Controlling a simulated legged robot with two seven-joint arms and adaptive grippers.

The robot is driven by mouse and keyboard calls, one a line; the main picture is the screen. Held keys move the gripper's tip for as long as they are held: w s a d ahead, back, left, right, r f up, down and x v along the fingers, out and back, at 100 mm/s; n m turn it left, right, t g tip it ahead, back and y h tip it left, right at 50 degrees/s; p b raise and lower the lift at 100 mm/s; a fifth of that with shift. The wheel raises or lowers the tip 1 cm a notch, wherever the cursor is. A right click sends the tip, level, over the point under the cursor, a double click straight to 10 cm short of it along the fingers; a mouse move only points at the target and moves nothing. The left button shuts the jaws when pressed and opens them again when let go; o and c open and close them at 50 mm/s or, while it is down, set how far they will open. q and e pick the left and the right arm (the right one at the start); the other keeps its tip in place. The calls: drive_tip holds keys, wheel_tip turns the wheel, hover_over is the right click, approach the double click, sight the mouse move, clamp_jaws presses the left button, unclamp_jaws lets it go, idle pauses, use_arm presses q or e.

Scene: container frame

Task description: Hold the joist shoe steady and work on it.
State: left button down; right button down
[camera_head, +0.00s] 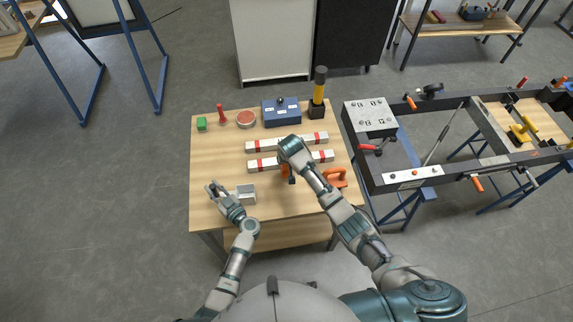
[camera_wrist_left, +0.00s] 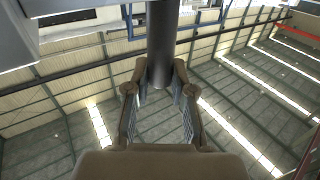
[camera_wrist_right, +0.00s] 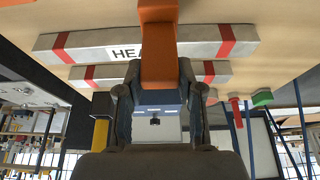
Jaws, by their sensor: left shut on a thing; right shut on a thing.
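The joist shoe (camera_head: 246,191) looks like a small light grey open box at the front left of the wooden table. My left gripper (camera_head: 212,188) is just left of it in the head view. In the left wrist view its fingers are closed on a dark round bar (camera_wrist_left: 162,45); I cannot tell whether the bar is joined to the shoe. My right gripper (camera_head: 287,172) is right of the shoe, over the table. It is shut on an orange tool (camera_wrist_right: 158,55), seen in the right wrist view. The forearm partly hides this tool in the head view.
Two white bars with red bands, a rear one (camera_head: 262,145) and a front one (camera_head: 262,163), lie mid-table. An orange-handled item (camera_head: 336,180) lies at the right edge. A blue box (camera_head: 281,116) and a yellow-handled tool (camera_head: 319,92) stand behind. A dark frame (camera_head: 375,185) stands to the right.

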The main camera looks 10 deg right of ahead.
use_arm(q)
drive_tip(key=shift+f, duration=0.1)
use_arm(e)
drive_tip(key=shift+n, duration=0.3)
drive_tip(key=r, duration=0.6)
drive_tip(key=shift+a+r, duration=0.15)
drive_tip(key=shift+a, duration=0.1)
drive_tip(key=s+a+n+g+y, duration=0.1)
drive_tip(key=s+a+n+y, duration=0.2)
drive_tip(key=a+n, duration=0.55)
drive_tip(key=r+n+g+y, duration=0.1)
drive_tip(key=n+g+y, duration=0.15)
drive_tip(key=n, duration=0.55)
hover_over(244, 187)
drive_tip(key=s, duration=0.2)
drive_tip(key=shift+n+g+h, duration=0.25)
drive_tip(key=shift+g+h, duration=0.1)
drive_tip(key=shift+h, duration=0.1)
drive_tip(key=f, duration=0.9)
drive_tip(key=shift+s+d+f, duration=0.1)
drive_tip(key=shift+s+f, duration=0.1)
drive_tip(key=shift+f, duration=0.15)
drive_tip(key=c, duration=0.7)
unclamp_jaws()
drive_tip(key=shift+c, duration=0.2)
